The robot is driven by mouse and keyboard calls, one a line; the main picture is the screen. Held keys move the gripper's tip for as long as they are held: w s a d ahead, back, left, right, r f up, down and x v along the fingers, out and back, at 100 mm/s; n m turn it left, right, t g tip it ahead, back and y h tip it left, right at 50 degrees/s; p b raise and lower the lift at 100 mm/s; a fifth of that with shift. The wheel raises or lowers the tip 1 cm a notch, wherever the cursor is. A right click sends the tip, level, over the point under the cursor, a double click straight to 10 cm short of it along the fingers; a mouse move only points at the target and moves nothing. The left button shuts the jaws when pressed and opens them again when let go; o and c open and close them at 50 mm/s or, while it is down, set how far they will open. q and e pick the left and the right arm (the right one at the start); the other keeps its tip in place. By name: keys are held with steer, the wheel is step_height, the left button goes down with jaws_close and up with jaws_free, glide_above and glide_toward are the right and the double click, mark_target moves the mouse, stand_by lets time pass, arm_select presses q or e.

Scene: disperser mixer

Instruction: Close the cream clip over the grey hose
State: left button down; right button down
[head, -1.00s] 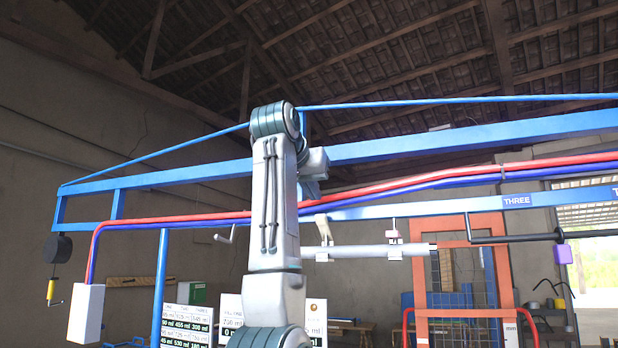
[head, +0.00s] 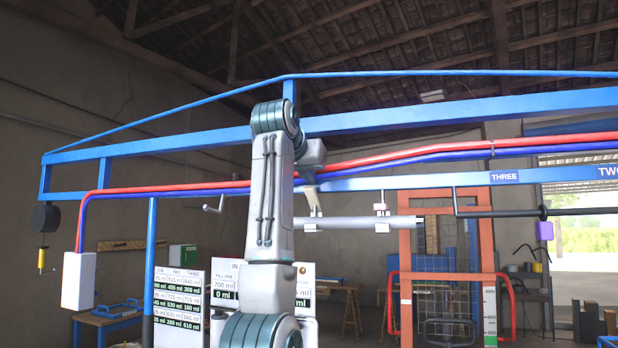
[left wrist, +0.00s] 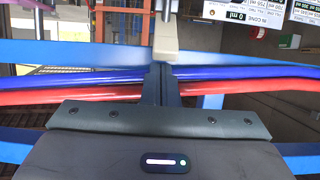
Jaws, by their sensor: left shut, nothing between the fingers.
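The grey hose (head: 350,222) runs level below the blue beam in the head view. The cream clip (head: 314,203) stands up from a pale bracket near the hose's left end, its flap tilted above the hose. My left gripper is shut and empty; its dark fingers (left wrist: 162,75) show in the left wrist view, with the cream clip (left wrist: 166,38) just beyond their tips. I cannot tell whether they touch. In the head view my left arm hides most of the gripper and the hose's left end. My right gripper is out of view.
A second pale clip (head: 382,210) stands on the hose further right. Red (head: 400,158) and blue (head: 420,155) pipes run along the blue beam (head: 450,112), close to my left gripper. A black crank bar (head: 500,212) and an orange frame (head: 405,270) are to the right.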

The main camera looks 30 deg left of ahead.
mark_target(311, 194)
arm_select(q)
steer(key=s+f+t+b, duration=0.1)
steer(key=t+b, duration=0.1)
steer(key=b, duration=0.2)
steer(key=s+f+t+y+b, duration=0.1)
steer(key=f+t+b, duration=0.1)
steer(key=b, duration=0.3)
steer(key=s+f+t+b, duration=0.1)
steer(key=f+t+b, duration=0.1)
steer(key=b, duration=0.3)
steer(key=shift+s+d+f+y, duration=0.1)
steer(key=shift+d+f+y, duration=0.15)
steer(key=shift+d+y, duration=0.15)
steer(key=shift+f+t+b, duration=0.25)
steer(key=shift+t+b, duration=0.25)
steer(key=shift+b, duration=0.05)
steer(key=shift+a+r+p, duration=0.1)
steer(key=shift+r+p, duration=0.25)
steer(key=shift+p, duration=0.05)
